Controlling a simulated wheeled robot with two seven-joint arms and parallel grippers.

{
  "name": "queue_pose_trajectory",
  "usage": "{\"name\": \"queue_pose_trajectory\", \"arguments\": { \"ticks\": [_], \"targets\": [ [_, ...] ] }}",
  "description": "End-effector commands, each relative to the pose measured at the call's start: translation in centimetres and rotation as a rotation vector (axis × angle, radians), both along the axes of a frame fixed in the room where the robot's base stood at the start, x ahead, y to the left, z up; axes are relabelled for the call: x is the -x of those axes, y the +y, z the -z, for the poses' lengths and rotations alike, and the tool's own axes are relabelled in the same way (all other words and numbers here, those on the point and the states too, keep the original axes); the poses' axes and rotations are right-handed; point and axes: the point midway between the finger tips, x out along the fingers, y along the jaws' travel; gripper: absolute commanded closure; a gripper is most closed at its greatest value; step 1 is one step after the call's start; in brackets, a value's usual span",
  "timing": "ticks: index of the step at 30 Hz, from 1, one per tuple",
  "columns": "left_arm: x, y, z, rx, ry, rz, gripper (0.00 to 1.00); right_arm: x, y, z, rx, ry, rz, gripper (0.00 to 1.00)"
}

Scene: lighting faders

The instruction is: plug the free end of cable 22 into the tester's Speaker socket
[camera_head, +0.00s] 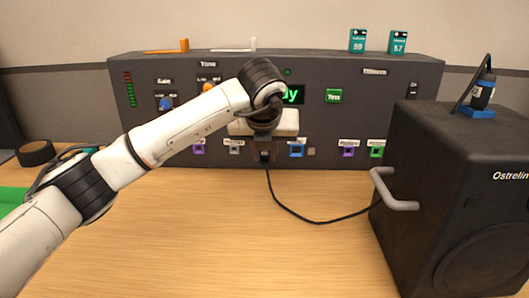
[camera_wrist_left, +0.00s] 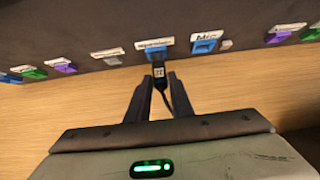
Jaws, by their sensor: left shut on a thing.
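The tester (camera_head: 420,95) is a wide dark panel along the back of the table, with a row of labelled sockets low on its front. My left gripper (camera_head: 264,155) is at that row, shut on the black plug of cable 22 (camera_wrist_left: 160,78). In the left wrist view the plug points at a blue socket (camera_wrist_left: 154,54), whose small label seems to read Speaker. The plug's tip is at or very near the socket; I cannot tell whether it is inside. In the head view my gripper hides this socket. The black cable (camera_head: 300,217) hangs from the plug and runs right.
A big black speaker (camera_head: 450,180) with a grey handle (camera_head: 395,190) stands at the right, with the cable reaching its side. The blue Mic socket (camera_wrist_left: 204,45) is just right of the plug. A dark roll (camera_head: 36,152) lies at the left. The front middle table is clear.

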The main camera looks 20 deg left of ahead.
Motion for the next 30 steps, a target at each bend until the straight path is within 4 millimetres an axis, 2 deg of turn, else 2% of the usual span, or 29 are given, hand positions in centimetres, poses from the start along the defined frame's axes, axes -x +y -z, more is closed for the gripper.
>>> {"name": "queue_pose_trajectory", "arguments": {
  "ticks": [30],
  "targets": [
    [-0.86,0.29,-0.02,0.000,0.000,0.000,1.00,0.08,0.01,0.14,0.000,0.004,0.000,0.71]
  ]
}}
